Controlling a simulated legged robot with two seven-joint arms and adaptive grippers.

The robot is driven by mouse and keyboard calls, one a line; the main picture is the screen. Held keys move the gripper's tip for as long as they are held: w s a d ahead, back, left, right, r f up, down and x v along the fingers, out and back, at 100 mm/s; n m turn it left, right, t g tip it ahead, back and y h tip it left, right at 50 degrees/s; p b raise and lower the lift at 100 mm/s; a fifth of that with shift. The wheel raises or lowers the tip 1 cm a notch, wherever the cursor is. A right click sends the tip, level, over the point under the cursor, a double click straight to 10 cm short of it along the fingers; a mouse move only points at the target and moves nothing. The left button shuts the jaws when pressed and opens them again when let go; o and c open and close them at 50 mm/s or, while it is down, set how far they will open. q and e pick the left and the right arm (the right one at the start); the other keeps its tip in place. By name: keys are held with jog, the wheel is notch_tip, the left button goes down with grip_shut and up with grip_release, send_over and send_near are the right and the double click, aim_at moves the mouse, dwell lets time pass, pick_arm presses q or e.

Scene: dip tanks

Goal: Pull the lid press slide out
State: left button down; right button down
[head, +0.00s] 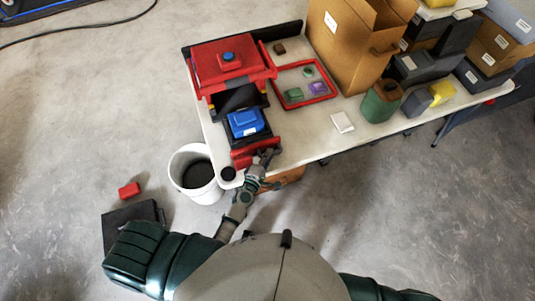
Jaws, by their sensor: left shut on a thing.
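The lid press (215,77) has a red top with a blue knob and stands at the left end of the table. Its slide, a dark plate, sticks out from under the top toward me and carries a blue box (244,121). A red bar (243,158) forms the front of the slide near the table's edge. My left gripper (268,155) is shut on the right part of this bar, and its fingers hide the part they hold. My right gripper is out of view; only part of that arm shows at the bottom right.
A red-rimmed tray (306,103) with small coloured pieces lies right of the press. A cardboard box (346,50), a green canister (380,103) and several bins stand further right. A white bucket (194,172) stands on the floor left of my gripper. A red block (129,190) lies on the floor.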

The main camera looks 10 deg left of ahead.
pick_arm(q)
jog(key=c, duration=1.4)
grip_release()
jog(key=shift+d, duration=0.15)
jog(key=shift+o, duration=0.2)
jog(key=shift+w, duration=0.15)
jog(key=v, duration=1.2)
jog(key=shift+f, duration=0.2)
jog(key=s+f+m+g, duration=0.2)
jog(key=s+f+m, duration=0.1)
jog(key=f, duration=0.5)
jog(key=s+a+f+m+g, duration=0.1)
jog(key=s+f+m+g, duration=0.2)
jog(key=f, duration=0.5)
jog(key=s+f+m+g, duration=0.2)
jog(key=f+m, duration=0.2)
jog(key=f, duration=0.3)
jog(key=s+a+f+m+g+y, duration=0.1)
jog(key=s+a+f+m+g, duration=0.3)
jog(key=s+f, duration=0.4)
jog(key=s+a+f+m+g+y, duration=0.2)
jog(key=s+a+f+m+g, duration=0.1)
jog(key=s+f, duration=0.6)
jog(key=s+a+m, duration=0.1)
jog(key=s+m, duration=0.1)
jog(key=shift+s+a+m+g, duration=0.2)
jog(key=shift+s+m+g, duration=0.15)
jog(key=shift+m+g, duration=0.05)
